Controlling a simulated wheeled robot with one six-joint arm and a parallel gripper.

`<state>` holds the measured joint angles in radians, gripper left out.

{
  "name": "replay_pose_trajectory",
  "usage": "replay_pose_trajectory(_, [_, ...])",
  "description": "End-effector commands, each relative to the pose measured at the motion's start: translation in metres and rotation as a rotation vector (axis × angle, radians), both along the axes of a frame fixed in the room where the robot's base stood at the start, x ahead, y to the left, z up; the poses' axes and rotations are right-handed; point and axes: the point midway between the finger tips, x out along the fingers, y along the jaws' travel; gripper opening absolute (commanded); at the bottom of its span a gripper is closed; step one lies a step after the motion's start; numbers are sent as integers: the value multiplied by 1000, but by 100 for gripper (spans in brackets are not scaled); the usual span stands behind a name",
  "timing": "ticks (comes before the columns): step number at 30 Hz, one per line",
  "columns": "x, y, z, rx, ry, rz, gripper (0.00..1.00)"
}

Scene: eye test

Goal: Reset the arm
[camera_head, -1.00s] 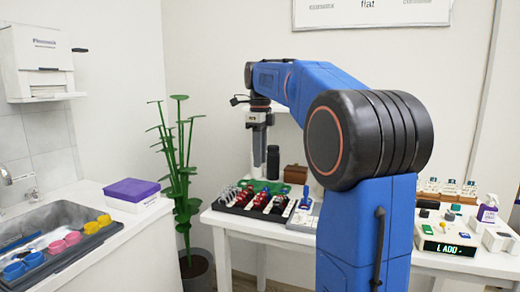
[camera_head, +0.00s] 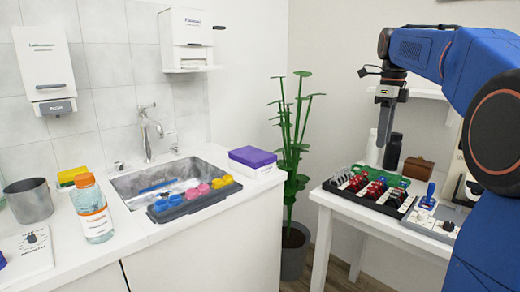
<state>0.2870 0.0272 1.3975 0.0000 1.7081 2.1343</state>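My gripper (camera_head: 381,138) hangs pointing down at the end of my blue arm, at the right of the head view. It is above the left part of the white table (camera_head: 345,207), in front of the wall. Its fingers are small and seen from the side, so I cannot tell whether they are open or shut. No held object is clearly visible.
A counter at the left holds a sink (camera_head: 125,184), a bottle (camera_head: 92,210), a metal pot (camera_head: 29,201) and a purple-lidded box (camera_head: 253,160). A potted plant (camera_head: 291,150) stands between counter and table. A black bottle (camera_head: 393,152) and brown box (camera_head: 417,168) stand behind the tray.

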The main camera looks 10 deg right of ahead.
Motion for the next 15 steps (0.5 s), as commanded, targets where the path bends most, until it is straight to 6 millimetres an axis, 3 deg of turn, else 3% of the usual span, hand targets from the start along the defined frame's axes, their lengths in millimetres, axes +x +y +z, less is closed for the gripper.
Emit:
replay_pose_trajectory(5, [-32, 27, -12, -18, -40, 252, 28])
replay_pose_trajectory(15, [-110, 80, -65, -98, -126, 892, 28])
